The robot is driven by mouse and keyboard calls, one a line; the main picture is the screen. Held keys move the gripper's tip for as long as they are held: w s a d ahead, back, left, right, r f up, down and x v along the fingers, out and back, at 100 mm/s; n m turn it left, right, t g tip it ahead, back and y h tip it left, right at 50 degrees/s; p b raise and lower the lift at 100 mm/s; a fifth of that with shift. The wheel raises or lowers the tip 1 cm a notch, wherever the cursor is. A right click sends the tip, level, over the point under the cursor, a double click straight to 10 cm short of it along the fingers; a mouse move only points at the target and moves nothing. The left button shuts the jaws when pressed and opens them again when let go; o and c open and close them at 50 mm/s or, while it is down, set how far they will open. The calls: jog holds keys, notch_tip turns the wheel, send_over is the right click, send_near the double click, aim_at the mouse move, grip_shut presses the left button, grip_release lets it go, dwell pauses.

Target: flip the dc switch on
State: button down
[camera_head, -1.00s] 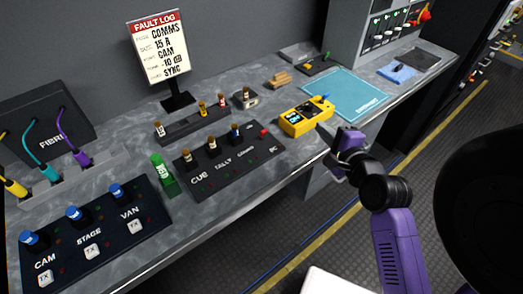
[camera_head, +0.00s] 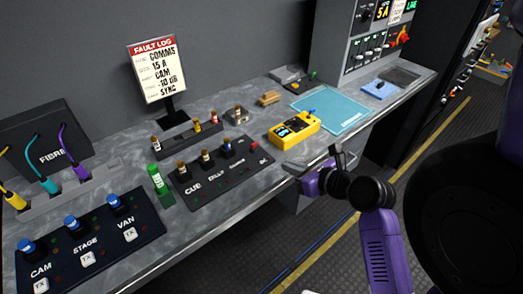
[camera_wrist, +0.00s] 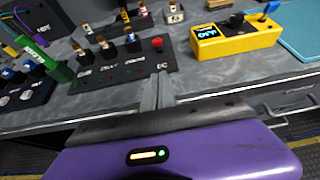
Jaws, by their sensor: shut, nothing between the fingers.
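The black panel (camera_head: 215,172) on the counter carries sockets with CUE, TALLY and COMMS labels and a DC label at its right end. A small red control (camera_head: 255,145) sits by the DC label; it also shows in the wrist view (camera_wrist: 157,45). I cannot tell its on or off position. My gripper (camera_head: 336,157) is shut and empty, to the right of the panel near the counter's front edge. In the wrist view its fingertips (camera_wrist: 157,85) are together, below and apart from the red control.
A yellow meter (camera_head: 293,130) with a lit screen stands right of the panel, near my gripper. A green tube (camera_head: 159,183) stands left of it. A teal mat (camera_head: 333,108) lies farther right. A grey equipment rack (camera_head: 350,50) with switches stands at the back right.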

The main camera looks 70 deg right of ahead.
send_near(255, 147)
jog(key=f, duration=0.1)
jog(key=w+f, duration=0.1)
jog(key=f, duration=0.2)
jog(key=shift+w+d+f, duration=0.15)
jog(key=shift+w+d, duration=0.2)
jog(key=shift+d, duration=0.05)
jog(key=shift+w+d+r+p, duration=0.25)
jog(key=shift+w+d+r, duration=0.05)
jog(key=shift+w, duration=0.2)
jog(key=shift+w+d+r+p, duration=0.2)
jog(key=shift+w+d+r, duration=0.1)
jog(key=shift+w, duration=0.15)
jog(key=shift+w+d+r, duration=0.15)
jog(key=shift+w+d, duration=0.1)
jog(key=shift+w, duration=0.25)
jog(key=shift+d, duration=0.1)
